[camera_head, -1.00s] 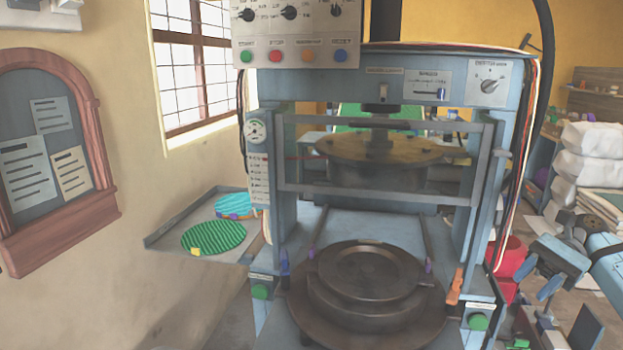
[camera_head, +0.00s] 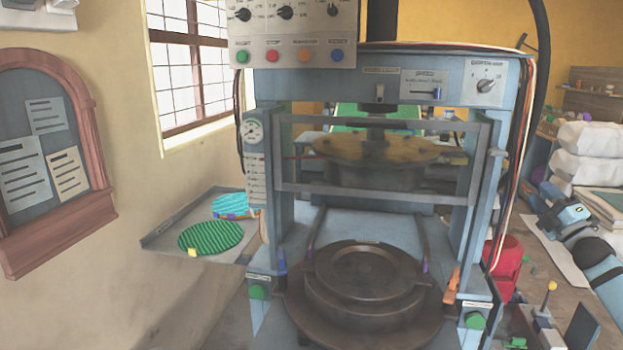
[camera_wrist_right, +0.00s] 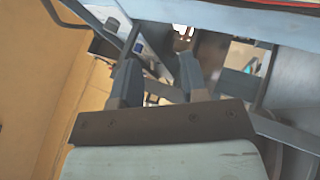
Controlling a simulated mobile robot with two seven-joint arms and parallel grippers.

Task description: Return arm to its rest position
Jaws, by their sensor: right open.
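My right arm (camera_head: 598,258) comes in at the right edge of the head view. Its right gripper (camera_head: 541,203) is to the right of the press, apart from it, beyond the red bin. In the right wrist view the two dark fingers of the right gripper (camera_wrist_right: 157,72) stand apart with nothing between them. The plate press (camera_head: 385,92) stands in the middle, with its upper platen (camera_head: 375,150) raised and a round mould (camera_head: 362,275) on the lower bed. My left arm and gripper are not in view.
A grey side tray (camera_head: 165,240) holds a green ribbed disc (camera_head: 211,237) and a turquoise disc (camera_head: 230,204). A red bin (camera_head: 508,262) stands by the press's right post. White sacks (camera_head: 590,150) are stacked at the right. Hoses hang along the right post.

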